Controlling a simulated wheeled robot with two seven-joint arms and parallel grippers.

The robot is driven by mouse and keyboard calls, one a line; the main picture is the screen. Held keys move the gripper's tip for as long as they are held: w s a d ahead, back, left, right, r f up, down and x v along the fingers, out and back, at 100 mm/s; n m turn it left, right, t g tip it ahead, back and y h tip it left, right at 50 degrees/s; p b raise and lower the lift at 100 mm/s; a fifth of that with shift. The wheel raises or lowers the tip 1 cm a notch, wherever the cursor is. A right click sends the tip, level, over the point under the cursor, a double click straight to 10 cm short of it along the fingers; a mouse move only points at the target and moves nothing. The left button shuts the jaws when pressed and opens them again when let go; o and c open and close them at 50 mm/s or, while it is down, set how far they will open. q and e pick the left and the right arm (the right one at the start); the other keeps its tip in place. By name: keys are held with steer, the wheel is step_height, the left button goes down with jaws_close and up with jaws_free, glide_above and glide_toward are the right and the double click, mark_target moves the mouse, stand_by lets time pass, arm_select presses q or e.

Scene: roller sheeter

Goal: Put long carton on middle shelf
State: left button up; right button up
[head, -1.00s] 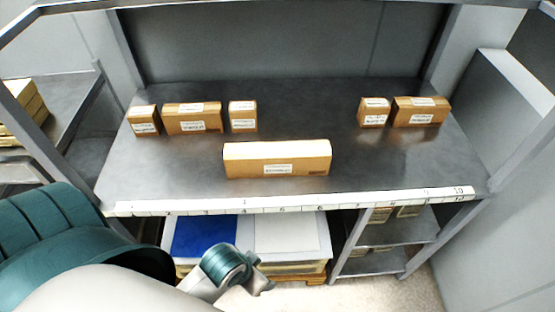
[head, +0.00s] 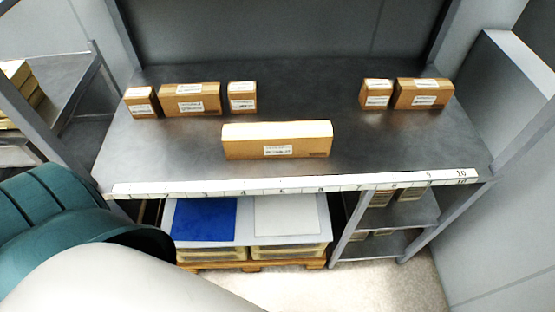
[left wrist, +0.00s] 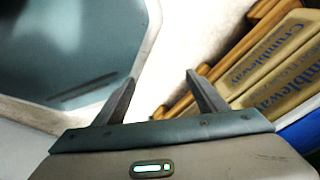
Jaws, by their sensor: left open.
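The long carton (head: 277,141) is a brown box with a white label. It lies near the front edge of the grey shelf surface (head: 190,160) in the head view, alone in the middle. My left gripper (left wrist: 160,95) shows in the left wrist view with its two fingers apart and nothing between them. It is away from the carton, which that view does not show. In the head view my left arm comes in at the lower left, but its gripper is out of sight. My right gripper is in neither view.
Smaller cartons stand behind, at left (head: 190,98) and right (head: 423,93). A numbered strip (head: 300,184) runs along the front edge. Below are a pallet with blue and white sheets (head: 204,219) and small lower shelves (head: 400,212).

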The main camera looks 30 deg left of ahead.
arm_select(q)
steer(key=s+a+f, duration=0.2)
steer(key=s+f, duration=0.5)
steer(key=s, duration=0.4)
steer(key=shift+f+g+b, duration=0.25)
steer(key=shift+g+b, duration=0.05)
steer(key=shift+g, duration=0.1)
